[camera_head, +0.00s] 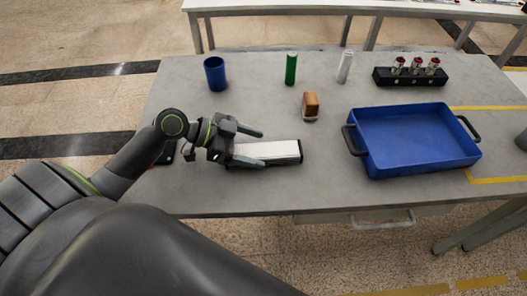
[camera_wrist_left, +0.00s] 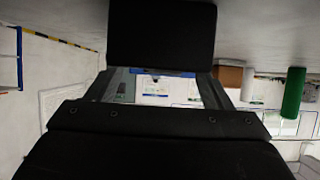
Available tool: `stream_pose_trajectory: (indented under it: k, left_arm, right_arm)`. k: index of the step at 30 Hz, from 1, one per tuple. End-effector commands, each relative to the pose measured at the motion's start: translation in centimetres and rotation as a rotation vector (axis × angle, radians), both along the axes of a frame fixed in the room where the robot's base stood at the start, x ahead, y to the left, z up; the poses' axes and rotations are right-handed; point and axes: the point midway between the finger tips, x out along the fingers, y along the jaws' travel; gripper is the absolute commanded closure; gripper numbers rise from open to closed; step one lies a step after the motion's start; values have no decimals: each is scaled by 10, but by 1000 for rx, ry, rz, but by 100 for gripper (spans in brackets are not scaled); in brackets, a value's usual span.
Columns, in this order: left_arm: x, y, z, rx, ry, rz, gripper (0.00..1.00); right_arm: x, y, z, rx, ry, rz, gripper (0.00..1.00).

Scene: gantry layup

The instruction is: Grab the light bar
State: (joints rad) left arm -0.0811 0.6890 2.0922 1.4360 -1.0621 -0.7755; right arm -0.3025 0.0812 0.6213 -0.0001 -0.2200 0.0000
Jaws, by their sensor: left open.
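The light bar (camera_head: 284,151) is a long white bar with black ends, lying flat on the grey table, left of the blue tray, in the head view. My left gripper (camera_head: 264,149) is open at its left part, one finger along the far side and one along the near side. The gripper covers the bar's left end, and I cannot tell whether the fingers touch it. In the left wrist view a black block fills the top middle; I cannot tell if it is the bar's end. My right gripper is not in view.
A blue tray (camera_head: 415,163) with black handles stands on the right. A brown block (camera_head: 310,103), green cylinder (camera_head: 291,69), white cylinder (camera_head: 345,67), blue cup (camera_head: 215,74) and black rack (camera_head: 410,78) stand farther back. The table's front edge is close to the bar.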

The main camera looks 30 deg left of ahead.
Motion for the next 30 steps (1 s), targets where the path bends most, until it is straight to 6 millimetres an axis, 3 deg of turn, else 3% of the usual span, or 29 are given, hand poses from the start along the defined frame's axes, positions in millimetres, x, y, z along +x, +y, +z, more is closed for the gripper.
stream_pose_trajectory:
  k: [14,27,30]
  left_arm:
    - [6,-11,-7,1,1,-1,26]
    - [6,-11,-7,1,1,-1,81]
    - [6,-11,-7,0,0,-1,81]
  right_arm:
    - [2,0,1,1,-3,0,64]
    - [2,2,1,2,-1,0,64]
    - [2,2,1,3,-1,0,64]
